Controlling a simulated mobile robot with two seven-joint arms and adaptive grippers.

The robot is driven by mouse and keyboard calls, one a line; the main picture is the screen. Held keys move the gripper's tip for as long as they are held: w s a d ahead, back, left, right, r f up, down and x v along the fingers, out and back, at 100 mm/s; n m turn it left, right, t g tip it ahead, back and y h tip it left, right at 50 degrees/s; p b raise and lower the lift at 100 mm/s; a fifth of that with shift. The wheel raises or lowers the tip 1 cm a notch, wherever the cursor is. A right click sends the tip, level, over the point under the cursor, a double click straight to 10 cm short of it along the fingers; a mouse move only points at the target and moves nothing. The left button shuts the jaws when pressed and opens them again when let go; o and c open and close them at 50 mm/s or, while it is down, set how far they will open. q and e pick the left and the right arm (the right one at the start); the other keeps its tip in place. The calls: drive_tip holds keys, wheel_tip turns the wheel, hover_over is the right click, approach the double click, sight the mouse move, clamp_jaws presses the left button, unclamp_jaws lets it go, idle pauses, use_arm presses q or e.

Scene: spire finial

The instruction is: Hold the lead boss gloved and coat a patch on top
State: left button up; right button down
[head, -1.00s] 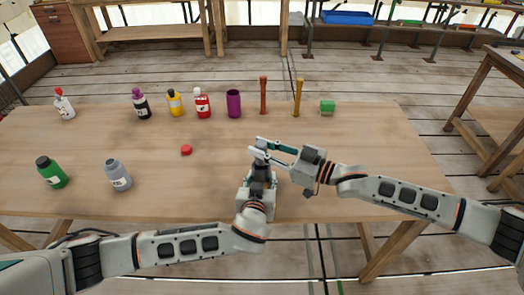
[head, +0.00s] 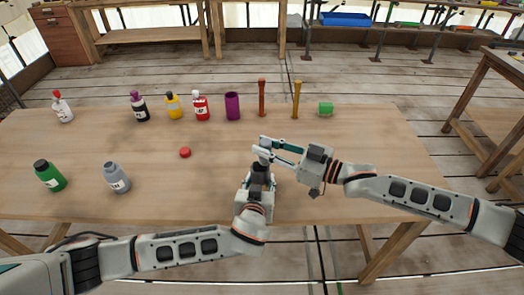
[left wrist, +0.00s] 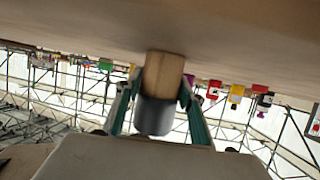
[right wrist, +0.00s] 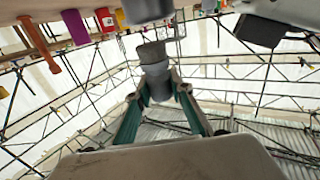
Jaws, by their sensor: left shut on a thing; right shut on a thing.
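My left gripper (head: 261,172) is shut on a dark grey cylinder (left wrist: 155,115) with a wooden part (left wrist: 164,72) beyond it. My right gripper (head: 266,150) reaches in from the right, just above the left one. It is shut on a grey stepped piece (right wrist: 157,75) whose far end is brownish grey. I cannot tell for sure which held piece is the lead boss. In the head view the two held pieces are close together and mostly hidden by fingers; contact cannot be made out. No coated patch can be seen.
Several bottles stand at the back left, with a purple cup (head: 232,106), two upright handled tools (head: 262,98) and a green block (head: 325,109) to their right. A green bottle (head: 50,176) and a grey bottle (head: 117,178) stand front left. A red cap-like disc (head: 185,152) lies mid-table.

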drive_tip(key=d+r, duration=0.3)
drive_tip(key=r, duration=0.2)
drive_tip(key=shift+d, duration=0.25)
idle(0.4)
use_arm(q)
drive_tip(key=o, duration=1.3)
drive_tip(key=shift+s, duration=0.15)
drive_tip(key=shift+s+r, duration=0.1)
drive_tip(key=shift+s, duration=0.25)
drive_tip(key=v, duration=1.1)
drive_tip(key=shift+r, duration=0.1)
